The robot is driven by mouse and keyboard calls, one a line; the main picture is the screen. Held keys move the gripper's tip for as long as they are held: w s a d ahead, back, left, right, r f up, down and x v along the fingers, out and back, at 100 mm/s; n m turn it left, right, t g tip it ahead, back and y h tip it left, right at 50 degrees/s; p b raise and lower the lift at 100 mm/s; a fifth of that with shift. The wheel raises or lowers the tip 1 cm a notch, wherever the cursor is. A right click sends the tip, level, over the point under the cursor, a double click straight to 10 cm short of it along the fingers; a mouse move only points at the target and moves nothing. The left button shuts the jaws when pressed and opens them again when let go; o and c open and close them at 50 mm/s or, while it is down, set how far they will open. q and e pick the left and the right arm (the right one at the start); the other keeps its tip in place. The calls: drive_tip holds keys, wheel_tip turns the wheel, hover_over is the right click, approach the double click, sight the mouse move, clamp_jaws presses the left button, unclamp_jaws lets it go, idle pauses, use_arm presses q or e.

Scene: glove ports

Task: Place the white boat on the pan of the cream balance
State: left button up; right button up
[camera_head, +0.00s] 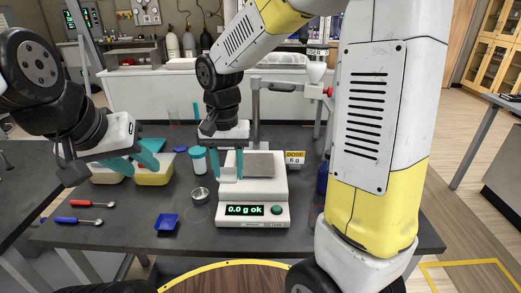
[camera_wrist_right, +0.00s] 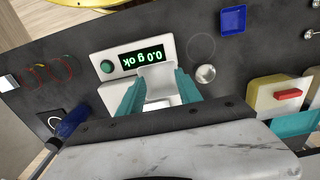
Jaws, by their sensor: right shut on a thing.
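The cream balance (camera_head: 253,214) stands mid-table, its green display reading 0.0 g ok. It also shows in the right wrist view (camera_wrist_right: 108,46). My right gripper (camera_head: 228,167) is shut on the white boat (camera_wrist_right: 157,76), which sits between its teal fingers over the left part of the balance. In the head view the fingers and balance make the boat hard to see. I cannot tell whether the boat touches the pan.
The yellow container (camera_head: 155,177) is at the left. A teal-lidded jar (camera_head: 198,161) and metal cup (camera_head: 200,195) stand left of the balance. A dose sign (camera_head: 295,158) is behind right.

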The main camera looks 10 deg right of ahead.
hover_over(255, 163)
drive_tip(key=shift+s+a+f, duration=0.1)
drive_tip(key=shift+f, duration=2.4)
drive_tip(key=shift+f, duration=0.15)
drive_tip(key=o, duration=1.3)
drive_tip(key=shift+c, duration=0.2)
